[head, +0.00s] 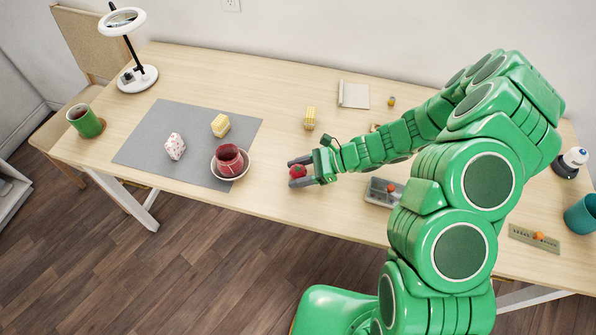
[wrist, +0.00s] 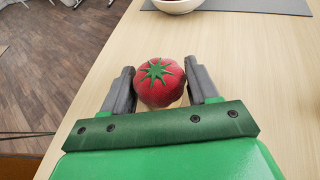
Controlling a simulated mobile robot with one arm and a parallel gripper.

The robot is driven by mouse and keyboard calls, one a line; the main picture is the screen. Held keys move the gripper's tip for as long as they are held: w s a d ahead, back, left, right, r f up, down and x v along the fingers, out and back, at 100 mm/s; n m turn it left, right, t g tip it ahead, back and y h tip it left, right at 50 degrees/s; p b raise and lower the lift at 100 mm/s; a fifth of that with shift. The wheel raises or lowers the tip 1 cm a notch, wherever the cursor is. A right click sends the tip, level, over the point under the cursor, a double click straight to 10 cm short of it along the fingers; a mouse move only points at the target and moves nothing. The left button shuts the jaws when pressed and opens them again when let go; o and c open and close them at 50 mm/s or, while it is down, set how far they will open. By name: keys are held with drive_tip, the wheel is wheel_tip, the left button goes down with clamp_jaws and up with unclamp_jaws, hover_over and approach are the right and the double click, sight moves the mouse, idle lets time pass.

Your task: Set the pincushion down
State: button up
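The pincushion is a round red tomato with a green star-shaped top. In the wrist view the pincushion (wrist: 161,84) sits between the two dark fingers of my gripper (wrist: 161,82), which meet its sides. In the head view my gripper (head: 301,172) is over the front part of the table, with the pincushion (head: 297,171) between its fingertips. The gripper is shut on it. The pincushion's underside is hidden, so I cannot tell whether it touches the table.
A white bowl (head: 216,170) holding a red item (head: 229,160) stands on the grey mat (head: 150,146) to the left. A yellow block (head: 310,118) is behind the gripper. A grey tray (head: 379,197) lies to the right. Bare tabletop (head: 275,145) surrounds the gripper; the front edge is close.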

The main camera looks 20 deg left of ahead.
drive_tip(key=o, duration=0.3)
drive_tip(key=shift+o, duration=0.2)
drive_tip(key=shift+r, duration=0.15)
drive_tip(key=v, duration=1.2)
drive_tip(key=s+d+r+n+g+h, duration=0.1)
drive_tip(key=s+d+r+n+h, duration=0.15)
drive_tip(key=s+r+n, duration=0.4)
drive_tip(key=s+d+r+n+h, duration=0.1)
drive_tip(key=s+r+n+h, duration=0.2)
drive_tip(key=r, duration=0.6)
drive_tip(key=s+d+r+n+t+h, duration=0.1)
drive_tip(key=s+d+r+n+h, duration=0.1)
drive_tip(key=s+d, duration=0.5)
drive_tip(key=s+d+r+n+t+h, duration=0.2)
drive_tip(key=s+d+r+h, duration=0.3)
drive_tip(key=s, duration=0.5)
drive_tip(key=d+r, duration=0.2)
drive_tip(key=d, duration=0.1)
drive_tip(key=shift+s+r+n+t, duration=0.3)
drive_tip(key=shift+n, duration=0.05)
